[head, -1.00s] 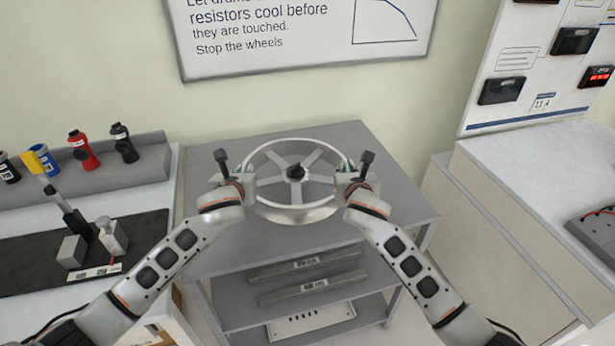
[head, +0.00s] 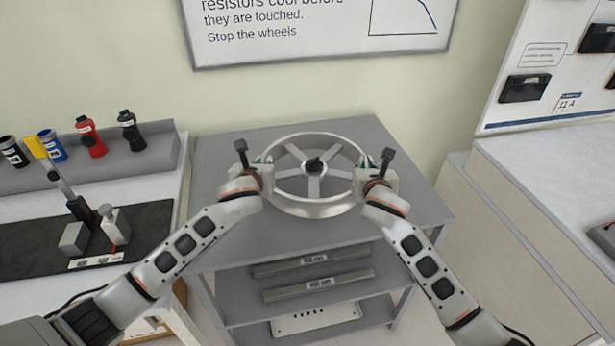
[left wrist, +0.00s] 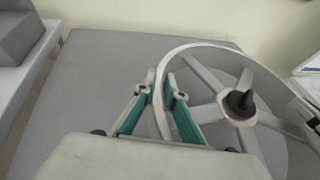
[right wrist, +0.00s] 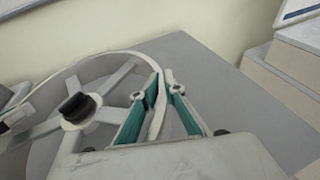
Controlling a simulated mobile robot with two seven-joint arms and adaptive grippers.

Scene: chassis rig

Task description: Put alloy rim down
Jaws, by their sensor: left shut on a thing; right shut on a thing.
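The alloy rim (head: 313,208) is a silver ring with several spokes and a dark hub, held roughly level over the grey shelf unit's top (head: 225,160). My left gripper (head: 266,170) is shut on the rim's left wall; the left wrist view shows its fingers (left wrist: 165,98) on either side of the wall. My right gripper (head: 366,168) is shut on the rim's right wall, which also shows in the right wrist view between its fingers (right wrist: 162,98). I cannot tell whether the rim touches the shelf top; its underside is hidden.
Lower shelves hold grey bars (head: 318,284) and a perforated plate (head: 315,318). A white bench (head: 560,180) stands at right. The shelf top around the rim is clear.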

